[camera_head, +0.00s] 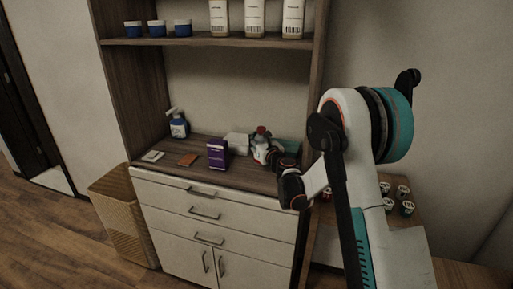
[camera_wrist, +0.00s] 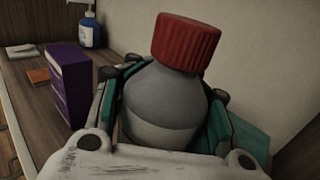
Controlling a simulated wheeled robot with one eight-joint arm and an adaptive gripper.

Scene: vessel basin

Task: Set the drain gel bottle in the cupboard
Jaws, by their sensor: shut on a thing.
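The bottle (camera_wrist: 165,105), grey with a ribbed red cap, fills the middle of the wrist view; I take it for the drain gel bottle. In the head view the bottle (camera_head: 261,146) is at the right part of the counter, partly hidden by my gripper. My gripper (camera_wrist: 176,85) is shut on its body, with teal fingers on both sides. I cannot tell whether its base touches the counter. The cupboard (camera_head: 185,252) is the white lower unit under the counter; its two doors and the drawers above them look shut.
A wicker bin (camera_head: 123,215) stands left of the cupboard. Small cups (camera_head: 405,200) stand at right.

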